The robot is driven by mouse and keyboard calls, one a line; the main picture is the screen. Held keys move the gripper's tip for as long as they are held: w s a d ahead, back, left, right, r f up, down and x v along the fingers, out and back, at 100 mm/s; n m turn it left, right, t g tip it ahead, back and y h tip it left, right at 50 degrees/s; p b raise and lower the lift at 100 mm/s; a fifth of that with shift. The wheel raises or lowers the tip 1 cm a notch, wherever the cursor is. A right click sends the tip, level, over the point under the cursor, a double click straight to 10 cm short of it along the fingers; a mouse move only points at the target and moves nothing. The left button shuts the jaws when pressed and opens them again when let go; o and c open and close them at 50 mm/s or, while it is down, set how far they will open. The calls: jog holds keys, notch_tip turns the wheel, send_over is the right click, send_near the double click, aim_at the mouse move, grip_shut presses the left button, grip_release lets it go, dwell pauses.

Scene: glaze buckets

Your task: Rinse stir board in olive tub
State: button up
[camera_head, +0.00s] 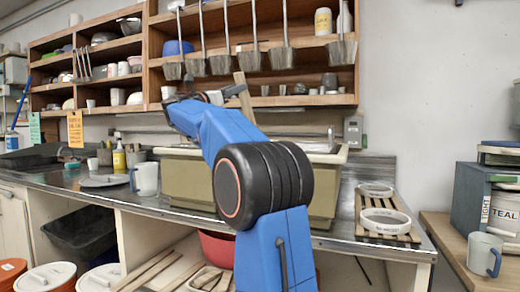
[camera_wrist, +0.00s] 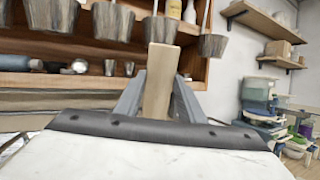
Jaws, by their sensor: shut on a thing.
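The stir board is a flat pale wooden stick (camera_head: 244,103), tilted slightly in the head view. My gripper (camera_head: 226,95) is shut on it. In the wrist view the board (camera_wrist: 160,72) stands up between the two grey fingers of my gripper (camera_wrist: 159,95). The board shows above the far side of the olive tub (camera_head: 183,182). The tub stands on the counter with a cream rim, and my blue arm hides its middle. The inside of the tub and any water in it are hidden.
Metal scoops (camera_head: 341,50) hang from the wooden shelf above the tub. A white jug (camera_head: 146,179) and a yellow bottle (camera_head: 119,158) stand left of it. A slatted rack (camera_head: 370,232) with white rings lies to the right. A mug (camera_head: 485,254) stands on the side table.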

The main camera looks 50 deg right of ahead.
jog(key=a+r, duration=0.3)
jog(key=r, duration=0.6)
jog(key=shift+s+a, duration=0.4)
dwell(0.7)
jog(key=shift+r, duration=2.5)
